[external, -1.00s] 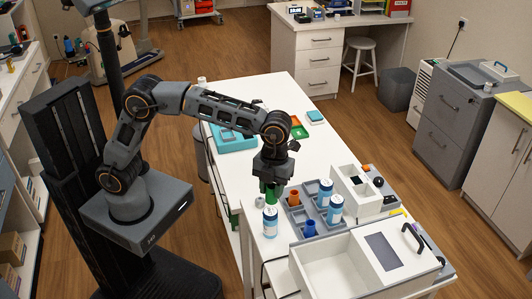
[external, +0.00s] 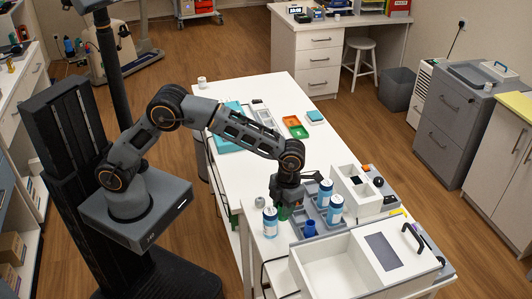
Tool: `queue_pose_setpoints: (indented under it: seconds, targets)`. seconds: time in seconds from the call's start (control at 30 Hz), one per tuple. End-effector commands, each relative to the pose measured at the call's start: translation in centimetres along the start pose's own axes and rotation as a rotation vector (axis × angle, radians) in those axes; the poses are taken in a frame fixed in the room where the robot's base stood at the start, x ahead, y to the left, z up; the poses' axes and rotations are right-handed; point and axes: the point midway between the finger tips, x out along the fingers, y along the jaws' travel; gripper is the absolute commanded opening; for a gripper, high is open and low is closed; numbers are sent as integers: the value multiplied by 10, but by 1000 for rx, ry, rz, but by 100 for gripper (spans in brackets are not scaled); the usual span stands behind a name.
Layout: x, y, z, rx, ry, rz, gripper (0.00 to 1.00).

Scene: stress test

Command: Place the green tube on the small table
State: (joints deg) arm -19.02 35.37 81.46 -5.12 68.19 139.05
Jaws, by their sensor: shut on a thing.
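My gripper (external: 284,204) is at the left side of a grey tray (external: 318,218) on the long white table (external: 228,172). It is shut on the green tube (external: 283,213). Only a small green part of the tube shows below the jaws. I cannot tell whether the tube touches the tray. The gripper and wrist hide the tray's left part, where an orange tube stood earlier. I cannot tell which piece of furniture is the small table.
An open white box (external: 330,268) is in front. Behind are a white bin (external: 356,188) and coloured trays (external: 295,127). The table's middle is clear.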

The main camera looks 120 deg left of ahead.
Motion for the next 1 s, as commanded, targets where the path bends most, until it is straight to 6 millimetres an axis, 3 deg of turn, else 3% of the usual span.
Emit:
queue_pose_setpoints:
  seconds: [0.23, 0.83, 0.87, 1.0]
  targets:
    - [31, 0, 3, -1, 2, 1, 6]
    - [42, 0, 5, -1, 1, 1, 6]
    - [42, 0, 5, -1, 1, 1, 33]
    - [43, 1, 4, -1, 3, 4, 47]
